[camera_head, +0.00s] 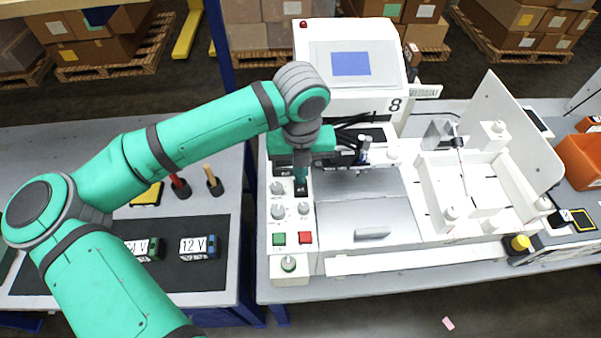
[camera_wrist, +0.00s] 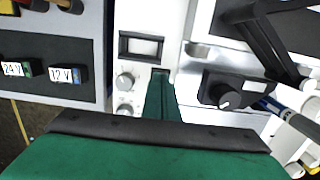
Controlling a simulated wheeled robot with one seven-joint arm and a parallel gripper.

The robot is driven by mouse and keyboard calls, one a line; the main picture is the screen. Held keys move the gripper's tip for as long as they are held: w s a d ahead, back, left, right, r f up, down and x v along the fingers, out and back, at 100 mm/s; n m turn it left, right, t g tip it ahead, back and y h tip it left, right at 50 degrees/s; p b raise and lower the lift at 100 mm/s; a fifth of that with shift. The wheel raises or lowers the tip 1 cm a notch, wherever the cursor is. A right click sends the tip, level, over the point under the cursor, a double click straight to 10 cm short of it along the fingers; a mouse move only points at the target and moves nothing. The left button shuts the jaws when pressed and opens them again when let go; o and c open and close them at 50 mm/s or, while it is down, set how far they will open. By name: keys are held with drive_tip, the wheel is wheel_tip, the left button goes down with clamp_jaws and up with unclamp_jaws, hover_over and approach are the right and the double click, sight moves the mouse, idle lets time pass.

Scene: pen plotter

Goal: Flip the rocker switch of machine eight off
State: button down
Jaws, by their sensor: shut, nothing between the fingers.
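Machine eight (camera_head: 350,100) is the white plotter with an "8" on its front. Its left control panel (camera_head: 290,265) carries knobs and push buttons. My gripper (camera_head: 301,188) is shut and empty, pointing down over this panel beside the knobs. In the wrist view the green fingertips (camera_wrist: 160,76) reach the panel right of two grey knobs (camera_wrist: 125,81). A dark edge shows at the fingertips; the fingers cover most of it, so I cannot tell whether it is the rocker switch or whether they touch it. A black-framed rectangle (camera_wrist: 141,46) lies just behind.
Green (camera_head: 279,239) and red (camera_head: 305,237) buttons sit on the panel's front. A black tool carriage (camera_wrist: 228,94) stands close right of my fingers. Left, a bench mat (camera_head: 185,278) holds 24 V and 12 V blocks. The grey plotter bed (camera_head: 360,210) is bare in front.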

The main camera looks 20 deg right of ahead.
sight(301, 191)
drive_tip(key=shift+s+f, duration=0.25)
drive_tip(key=shift+f, duration=0.1)
drive_tip(key=shift+s+a+r, duration=0.1)
drive_tip(key=shift+s+a, duration=0.15)
drive_tip(key=shift+s, duration=0.5)
drive_tip(key=shift+r, duration=0.1)
wheel_tip(301, 191, up, 14)
drive_tip(key=shift+s, duration=0.35)
drive_tip(key=shift+a, duration=0.1)
idle(0.3)
